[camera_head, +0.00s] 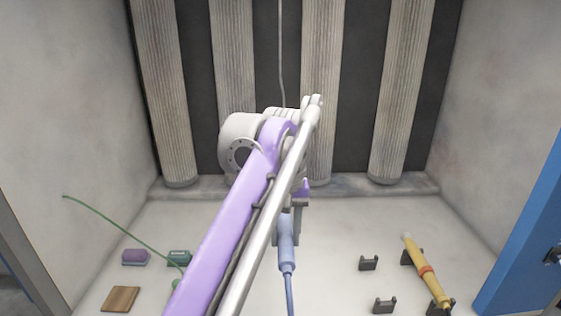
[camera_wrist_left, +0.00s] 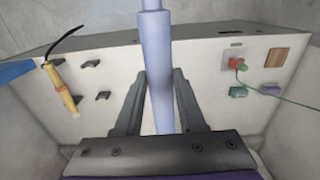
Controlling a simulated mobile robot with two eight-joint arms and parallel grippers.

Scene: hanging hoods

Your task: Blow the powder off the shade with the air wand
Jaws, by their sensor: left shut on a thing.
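My left gripper (camera_head: 290,222) is shut on a light blue wand (camera_head: 287,246), which I take to be the air wand. A blue hose runs down from its lower end. In the left wrist view, the wand (camera_wrist_left: 157,50) passes between the two dark fingers of my gripper (camera_wrist_left: 163,75). I cannot make out the shade or any powder. A thin pale cord (camera_head: 282,60) hangs from above and goes out of sight behind my left arm, which covers the middle of the head view. My right gripper is not in view.
A yellow tool with a red band (camera_head: 427,272) rests in dark holders at right; empty holders (camera_head: 368,263) are beside it. At left lie a purple block (camera_head: 135,257), a green block (camera_head: 179,258), a wooden square (camera_head: 120,299) and a green wire (camera_head: 122,229). Ribbed columns (camera_head: 402,100) stand behind.

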